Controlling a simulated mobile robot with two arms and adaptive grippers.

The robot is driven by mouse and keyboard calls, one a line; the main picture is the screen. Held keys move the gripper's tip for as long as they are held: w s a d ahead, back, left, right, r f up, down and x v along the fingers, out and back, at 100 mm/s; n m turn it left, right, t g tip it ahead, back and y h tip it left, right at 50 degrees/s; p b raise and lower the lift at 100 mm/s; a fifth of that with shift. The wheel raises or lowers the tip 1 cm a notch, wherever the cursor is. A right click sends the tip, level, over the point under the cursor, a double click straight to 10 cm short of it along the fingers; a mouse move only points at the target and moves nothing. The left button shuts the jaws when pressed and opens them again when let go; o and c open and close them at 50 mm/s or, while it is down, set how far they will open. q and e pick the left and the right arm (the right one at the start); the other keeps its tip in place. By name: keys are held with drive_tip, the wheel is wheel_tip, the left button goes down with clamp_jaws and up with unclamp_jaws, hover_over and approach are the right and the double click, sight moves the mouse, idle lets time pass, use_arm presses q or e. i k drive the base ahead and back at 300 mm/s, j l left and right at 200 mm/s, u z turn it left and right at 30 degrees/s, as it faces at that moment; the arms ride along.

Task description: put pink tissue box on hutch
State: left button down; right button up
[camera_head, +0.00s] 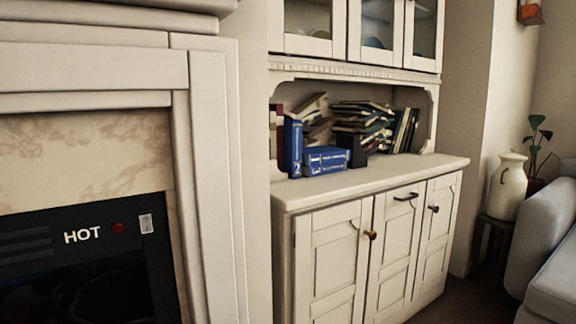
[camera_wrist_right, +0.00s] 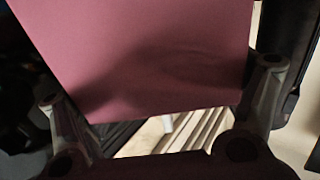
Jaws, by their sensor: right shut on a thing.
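The pink tissue box (camera_wrist_right: 150,55) fills the upper middle of the right wrist view. My right gripper (camera_wrist_right: 158,105) is shut on it, with one finger on each side. The box hides most of what lies beyond it. The white hutch (camera_head: 365,175) stands in the middle of the head view, with a counter, an open shelf space and glass-door cabinets above. Neither gripper nor the pink box shows in the head view.
Blue books (camera_head: 325,160), a dark block (camera_head: 353,150) and piled books (camera_head: 362,122) occupy the hutch counter. Its right front part is bare. A white fireplace surround (camera_head: 213,180) stands at left. A vase (camera_head: 507,187) and a grey sofa (camera_head: 548,240) are at right.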

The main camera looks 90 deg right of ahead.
sight(311, 186)
drive_tip(key=i+j+z, duration=0.1)
drive_tip(key=i, duration=0.25)
drive_tip(key=i+j+z, duration=0.15)
drive_tip(key=i+j, duration=0.2)
drive_tip(key=z, duration=1.45)
